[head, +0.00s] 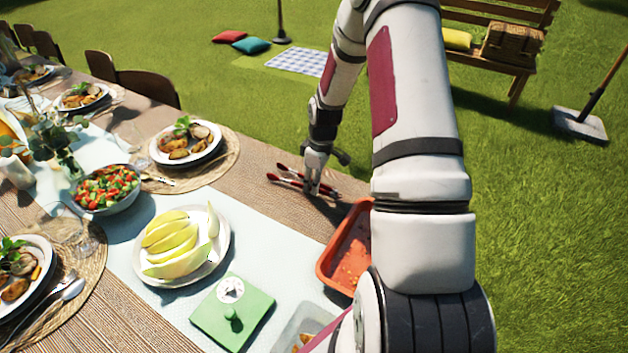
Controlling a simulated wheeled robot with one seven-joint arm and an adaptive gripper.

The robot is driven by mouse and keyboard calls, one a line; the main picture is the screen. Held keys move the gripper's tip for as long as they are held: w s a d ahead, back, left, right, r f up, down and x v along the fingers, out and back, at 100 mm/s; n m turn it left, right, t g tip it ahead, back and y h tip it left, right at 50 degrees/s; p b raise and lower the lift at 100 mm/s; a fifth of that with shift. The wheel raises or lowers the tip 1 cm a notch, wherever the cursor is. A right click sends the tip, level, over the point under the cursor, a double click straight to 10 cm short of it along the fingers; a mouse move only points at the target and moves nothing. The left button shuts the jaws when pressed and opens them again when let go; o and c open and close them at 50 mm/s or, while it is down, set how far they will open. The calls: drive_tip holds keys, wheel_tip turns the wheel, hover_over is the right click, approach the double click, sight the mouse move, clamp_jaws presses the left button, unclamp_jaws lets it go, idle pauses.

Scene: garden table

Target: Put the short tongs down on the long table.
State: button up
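The short tongs (286,177), with red arms, are at the far right part of the long table (268,205), close to its far edge. My gripper (313,189) points down over them, and the tongs stick out on both sides of its fingers. The gripper looks shut on the tongs. They are at or just above the wooden tabletop; the exact gap is too small to tell. My arm covers part of the table's right end.
An orange-red tray (347,250) stands just in front of the gripper, partly behind my arm. Bare wood lies left of the tongs.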

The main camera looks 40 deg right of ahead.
drive_tip(key=o, duration=0.7)
drive_tip(key=shift+c, duration=0.2)
wheel_tip(320, 180, up, 12)
drive_tip(key=s, duration=0.1)
drive_tip(key=shift+d, duration=0.4)
